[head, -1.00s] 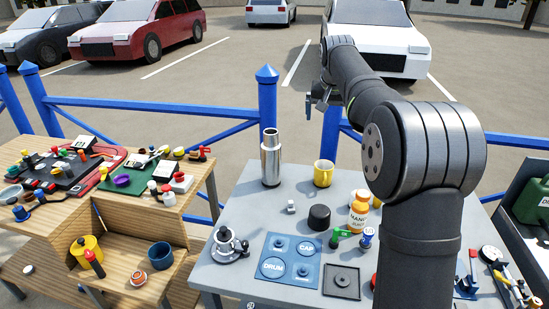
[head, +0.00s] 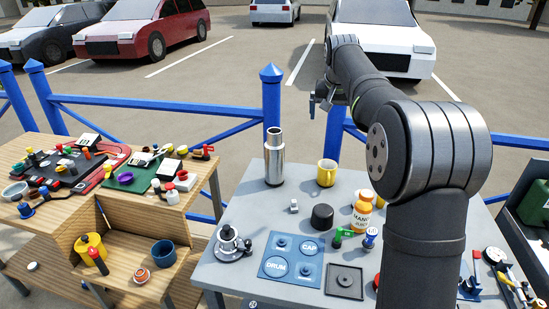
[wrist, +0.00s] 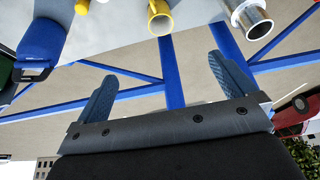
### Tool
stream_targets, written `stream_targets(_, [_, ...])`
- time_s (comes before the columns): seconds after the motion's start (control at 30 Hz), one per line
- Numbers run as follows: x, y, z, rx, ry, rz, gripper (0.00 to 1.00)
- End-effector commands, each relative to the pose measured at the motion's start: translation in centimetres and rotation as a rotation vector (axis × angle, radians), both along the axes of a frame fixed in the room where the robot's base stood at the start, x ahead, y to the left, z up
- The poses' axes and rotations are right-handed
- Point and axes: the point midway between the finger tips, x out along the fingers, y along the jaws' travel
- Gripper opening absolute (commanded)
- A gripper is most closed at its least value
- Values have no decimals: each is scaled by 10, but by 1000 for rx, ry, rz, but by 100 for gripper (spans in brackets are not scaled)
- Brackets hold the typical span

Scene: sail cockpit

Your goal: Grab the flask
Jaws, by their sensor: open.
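The flask (head: 274,160) is a tall silver metal cylinder with a narrower neck. It stands upright at the back left of the grey table (head: 232,200). It also shows at the upper right of the wrist view (wrist: 252,18), where the picture is upside down. My gripper (head: 318,102) is above and beyond the back edge of the table, to the right of the flask and apart from it. In the wrist view its two blue fingers (wrist: 160,78) stand wide apart with nothing between them.
A yellow mug (head: 326,173) stands right of the flask. A black cap (head: 322,217), an orange-labelled bottle (head: 362,210) and a blue mat (head: 292,260) are nearer. A blue railing (head: 271,100) runs behind the table. A wooden bench (head: 100,215) with clutter is at left.

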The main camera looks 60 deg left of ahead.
Motion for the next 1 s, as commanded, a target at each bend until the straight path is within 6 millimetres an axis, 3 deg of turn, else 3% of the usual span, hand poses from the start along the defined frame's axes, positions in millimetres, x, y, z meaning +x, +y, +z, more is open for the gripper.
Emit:
stream_targets(0.07, [0,0,0,0,0,0,100])
stream_targets(0.13, [0,0,0,0,0,0,93])
stream_targets(0.53, [4,3,-8,-13,-53,79,93])
stream_targets(0.67, [13,10,-25,-57,-189,281,93])
stream_targets(1.0, [27,31,-75,-297,-697,1008,93])
